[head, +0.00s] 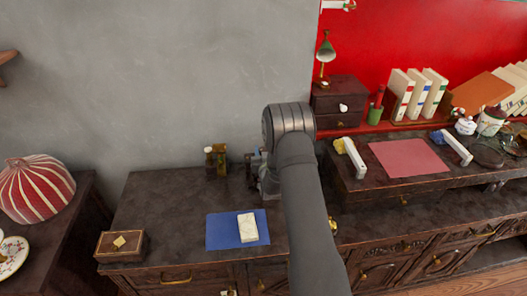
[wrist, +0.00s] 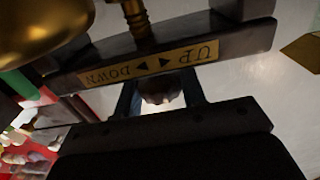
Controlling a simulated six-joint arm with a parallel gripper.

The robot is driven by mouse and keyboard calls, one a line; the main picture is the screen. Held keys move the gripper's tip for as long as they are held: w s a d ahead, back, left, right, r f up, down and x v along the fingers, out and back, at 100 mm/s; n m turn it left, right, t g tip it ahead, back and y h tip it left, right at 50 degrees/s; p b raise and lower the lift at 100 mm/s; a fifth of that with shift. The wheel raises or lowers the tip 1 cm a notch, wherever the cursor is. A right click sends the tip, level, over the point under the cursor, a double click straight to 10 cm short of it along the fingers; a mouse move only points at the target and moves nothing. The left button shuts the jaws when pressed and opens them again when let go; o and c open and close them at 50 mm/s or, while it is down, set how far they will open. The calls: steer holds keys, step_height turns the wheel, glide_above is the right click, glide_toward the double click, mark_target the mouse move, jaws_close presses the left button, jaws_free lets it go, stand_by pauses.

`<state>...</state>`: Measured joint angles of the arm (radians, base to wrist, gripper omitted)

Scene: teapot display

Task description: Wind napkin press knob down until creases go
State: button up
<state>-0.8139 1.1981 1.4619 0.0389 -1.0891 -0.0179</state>
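In the wrist view, the press's rounded brass knob (wrist: 45,25) fills the upper left, close to the camera. A threaded brass screw (wrist: 135,18) stands beside it. A dark crossbar (wrist: 235,38) carries a brass plate (wrist: 150,64) reading UP and DOWN with arrows, upside down in this view. My gripper shows as a dark mass along the bottom; I cannot make out its fingertips or whether it touches the knob. In the head view, my arm covers most of the press and my gripper. A folded white cloth-like block (head: 248,228) lies on a blue mat (head: 222,236).
A wooden box (head: 121,246) stands at the cabinet's left end. A raised dark shelf (head: 400,186) with a pink mat (head: 408,158) is to the right. The cabinet top (head: 165,207) is clear left of the mat.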

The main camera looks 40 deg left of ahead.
steer(key=shift+c, duration=0.8)
steer(key=shift+m+t+h, duration=0.3)
steer(key=shift+h, duration=0.1)
steer(key=m+t+h, duration=0.2)
steer(key=h, duration=0.1)
steer(key=shift+a+r+m, duration=0.1)
steer(key=shift+r+m, duration=0.05)
steer(key=shift+m, duration=0.15)
steer(key=m+t+h, duration=0.1)
steer(key=m+h, duration=0.2)
steer(key=h, duration=0.1)
steer(key=m+t+h, duration=0.1)
steer(key=m+h, duration=0.2)
steer(key=h, duration=0.2)
steer(key=shift+w+t, duration=0.1)
steer(key=shift+t, duration=0.2)
steer(key=shift+h, duration=0.5)
steer(key=o, duration=1)
steer(key=shift+d, duration=0.2)
